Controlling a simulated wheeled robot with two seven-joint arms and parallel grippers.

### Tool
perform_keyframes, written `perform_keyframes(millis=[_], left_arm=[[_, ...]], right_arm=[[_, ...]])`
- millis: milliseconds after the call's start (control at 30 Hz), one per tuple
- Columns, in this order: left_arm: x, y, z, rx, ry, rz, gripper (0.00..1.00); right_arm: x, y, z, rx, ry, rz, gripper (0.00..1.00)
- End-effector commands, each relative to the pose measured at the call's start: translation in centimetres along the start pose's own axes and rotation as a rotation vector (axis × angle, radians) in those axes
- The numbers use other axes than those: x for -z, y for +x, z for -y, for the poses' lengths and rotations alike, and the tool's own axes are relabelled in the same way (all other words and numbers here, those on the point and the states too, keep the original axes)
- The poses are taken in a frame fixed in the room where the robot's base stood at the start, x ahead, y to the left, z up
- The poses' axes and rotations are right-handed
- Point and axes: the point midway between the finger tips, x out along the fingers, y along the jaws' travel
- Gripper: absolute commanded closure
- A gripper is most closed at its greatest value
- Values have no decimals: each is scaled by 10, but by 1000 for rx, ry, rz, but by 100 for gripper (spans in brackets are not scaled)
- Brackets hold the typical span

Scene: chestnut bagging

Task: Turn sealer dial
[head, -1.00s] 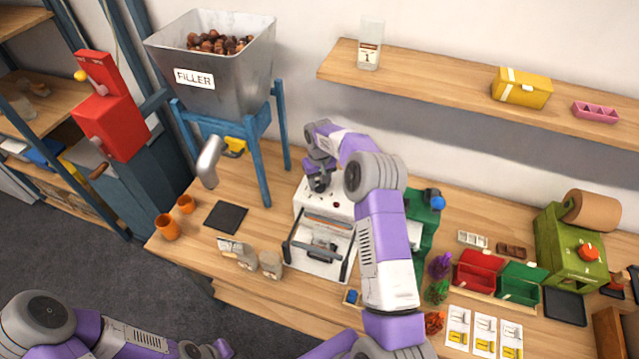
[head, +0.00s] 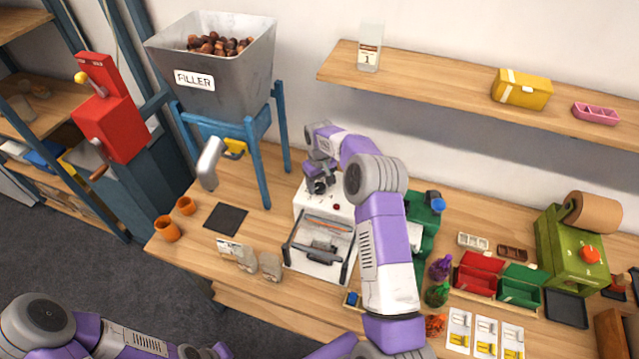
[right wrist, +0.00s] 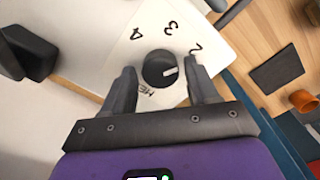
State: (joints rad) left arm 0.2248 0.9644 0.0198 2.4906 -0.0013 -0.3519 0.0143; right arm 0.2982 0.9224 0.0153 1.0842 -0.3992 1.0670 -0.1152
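The sealer (head: 300,262) is a white machine on the table, with a black-handled bar across its front. Its dial (right wrist: 159,69) is a round black knob with a white mark, on a white panel with 2, 3, 4 and a partly hidden word. The mark points to the right in the right wrist view, below the 2. My right gripper (right wrist: 160,72) is open, one finger on each side of the dial, with gaps visible. In the head view my right gripper (head: 320,186) is over the sealer's back left top and hides the dial. My left arm shows low left; its gripper is not visible.
The filler hopper (head: 225,65) on blue legs stands left of the sealer. Red (head: 478,272) and green bins (head: 520,285) stand right. A shelf (head: 440,80) hangs above.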

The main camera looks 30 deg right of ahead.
Motion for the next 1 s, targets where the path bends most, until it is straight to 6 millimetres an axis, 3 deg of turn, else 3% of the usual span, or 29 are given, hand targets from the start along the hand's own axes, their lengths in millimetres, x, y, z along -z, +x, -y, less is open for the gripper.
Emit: perform_keyframes(millis=[367, 800, 1000], left_arm=[[0, 0, 0, 0, 0, 0, 100], [0, 1, 1, 0, 0, 0, 100], [0, 1, 0, 0, 0, 0, 100]], right_arm=[[0, -1, 0, 0, 0, -1, 31], [1, -65, 0, -1, 0, -3, 31], [0, -75, 0, 0, 0, -1, 31]])
